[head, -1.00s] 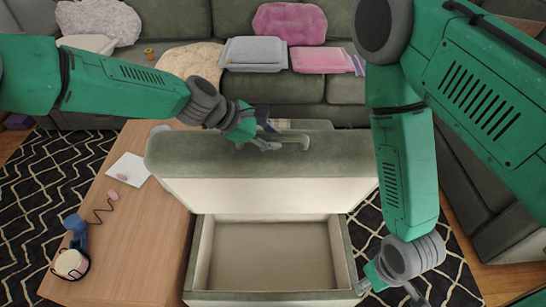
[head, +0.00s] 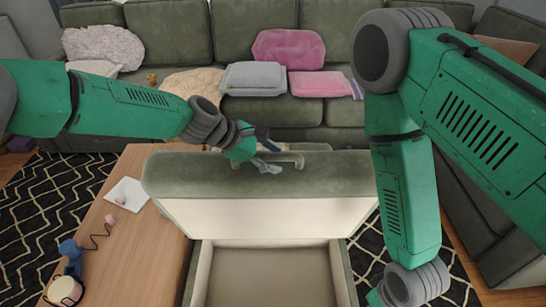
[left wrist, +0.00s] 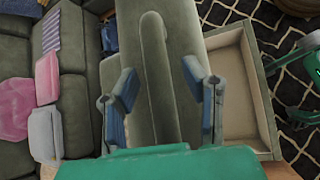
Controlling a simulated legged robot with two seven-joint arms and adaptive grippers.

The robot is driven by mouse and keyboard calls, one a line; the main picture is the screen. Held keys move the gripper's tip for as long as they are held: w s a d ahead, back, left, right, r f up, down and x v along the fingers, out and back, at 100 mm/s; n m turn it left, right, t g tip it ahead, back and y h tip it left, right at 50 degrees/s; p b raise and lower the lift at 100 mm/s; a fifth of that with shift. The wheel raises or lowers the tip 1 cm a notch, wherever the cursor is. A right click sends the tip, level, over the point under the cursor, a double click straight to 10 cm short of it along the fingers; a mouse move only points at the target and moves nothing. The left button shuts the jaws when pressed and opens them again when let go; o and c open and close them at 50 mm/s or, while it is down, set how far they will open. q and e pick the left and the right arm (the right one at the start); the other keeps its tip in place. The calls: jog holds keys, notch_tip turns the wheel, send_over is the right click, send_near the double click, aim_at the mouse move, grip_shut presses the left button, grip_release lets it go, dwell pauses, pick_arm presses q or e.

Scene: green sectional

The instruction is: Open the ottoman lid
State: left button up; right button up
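The ottoman lid (head: 180,175) is raised, with its green padded top toward the sofa and its cream underside (head: 270,218) facing me. The ottoman box (head: 345,275) below is uncovered and looks empty inside. A long handle (head: 297,157) shows on the lid's top face. My left gripper (head: 266,159) is at the lid's upper edge by this handle. In the left wrist view its two fingers stand apart, with the handle (left wrist: 153,70) between them and gaps at both sides. My right gripper (head: 374,299) is mostly cut off by the bottom edge, right of the box.
A wooden table (head: 125,245) stands left of the ottoman, with a white sheet (head: 127,192), a blue item (head: 70,250) and a cream cup-like item (head: 64,290). A green sectional sofa (head: 170,40) with cushions runs behind. Patterned rug (head: 40,215) covers the floor.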

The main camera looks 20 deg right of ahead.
pick_arm(q)
jog(key=shift+w+a+r, duration=0.1)
jog(key=shift+a+r, duration=0.05)
jog(key=shift+a, duration=0.15)
jog(key=v, duration=1.1)
pick_arm(e)
jog(key=shift+s+a, duration=0.1)
pick_arm(q)
jog(key=shift+a+r, duration=0.15)
jog(key=shift+a, duration=0.05)
pick_arm(e)
jog(key=shift+w+a, duration=0.15)
jog(key=shift+w, duration=0.05)
